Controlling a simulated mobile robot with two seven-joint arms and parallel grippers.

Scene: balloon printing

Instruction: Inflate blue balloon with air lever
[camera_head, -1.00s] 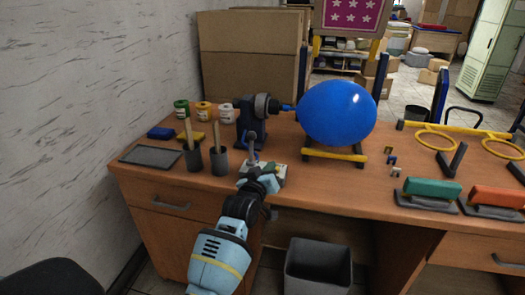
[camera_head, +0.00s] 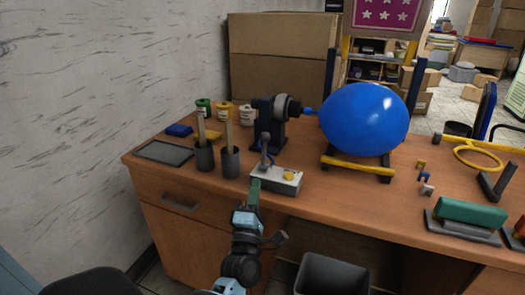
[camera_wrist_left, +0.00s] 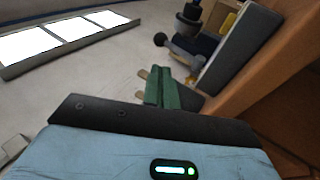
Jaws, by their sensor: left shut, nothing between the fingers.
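The blue balloon (camera_head: 364,119) is large and round in the head view. It is joined to the nozzle of the dark pump (camera_head: 270,124) and sits over a yellow-and-black cradle (camera_head: 357,168). The air lever (camera_head: 266,150) stands upright on a white base box (camera_head: 277,180) with a yellow button, near the desk's front edge. My left gripper (camera_head: 254,190) is just in front of and left of that box, apart from the lever, shut and empty. Its green fingers (camera_wrist_left: 163,92) are together in the left wrist view. My right gripper is not in view.
Two dark cups with wooden sticks (camera_head: 204,155) stand left of the lever, beside a grey tray (camera_head: 165,151). Paint jars (camera_head: 224,111) stand behind. A green-handled stamp (camera_head: 470,212) is at the right. A grey bin (camera_head: 331,274) stands below the desk.

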